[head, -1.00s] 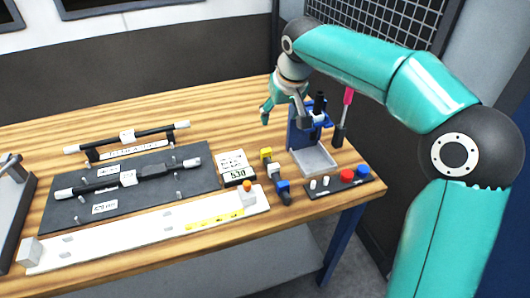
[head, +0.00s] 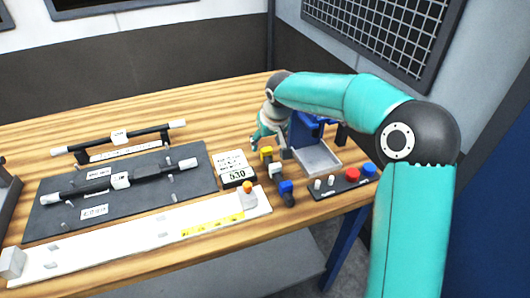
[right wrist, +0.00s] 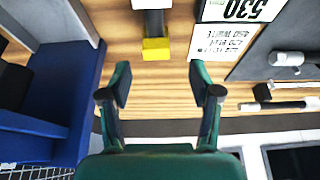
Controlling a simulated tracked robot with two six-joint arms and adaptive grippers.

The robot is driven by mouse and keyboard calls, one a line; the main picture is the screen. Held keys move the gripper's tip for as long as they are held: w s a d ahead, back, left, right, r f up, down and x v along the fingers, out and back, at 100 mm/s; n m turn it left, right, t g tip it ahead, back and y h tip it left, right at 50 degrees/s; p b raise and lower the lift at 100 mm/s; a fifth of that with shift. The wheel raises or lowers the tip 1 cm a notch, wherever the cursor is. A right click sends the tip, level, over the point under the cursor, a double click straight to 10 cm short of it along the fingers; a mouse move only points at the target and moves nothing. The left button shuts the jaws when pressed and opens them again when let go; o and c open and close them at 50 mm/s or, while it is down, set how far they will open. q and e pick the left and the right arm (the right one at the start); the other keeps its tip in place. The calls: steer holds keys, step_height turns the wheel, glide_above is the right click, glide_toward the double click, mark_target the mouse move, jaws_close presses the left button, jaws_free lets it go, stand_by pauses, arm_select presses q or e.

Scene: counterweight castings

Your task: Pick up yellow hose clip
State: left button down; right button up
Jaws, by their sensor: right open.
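The yellow hose clip (head: 266,152) is at the far end of a short row of clips on the wooden table; it also shows in the right wrist view (right wrist: 156,48) at top centre. My right gripper (head: 268,138) is just behind the yellow clip in the head view, low over the table and partly hidden by its own arm. In the right wrist view my right gripper (right wrist: 160,84) is open and empty, its two fingers spread, with the yellow clip ahead of the gap between them. My left gripper is not in view.
A white clip (head: 275,169) and a blue clip (head: 286,187) continue the row. A blue-and-grey stand (head: 318,160) is close on the right. A card marked 530 (head: 234,170) lies left. A dark strip with knobs (head: 343,183) is at the front right.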

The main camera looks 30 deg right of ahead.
mark_target(267, 150)
steer(key=shift+p+x, duration=0.75)
steer(key=shift+x, duration=2.25)
steer(key=shift+s+d, duration=0.2)
steer(key=c, duration=0.8)
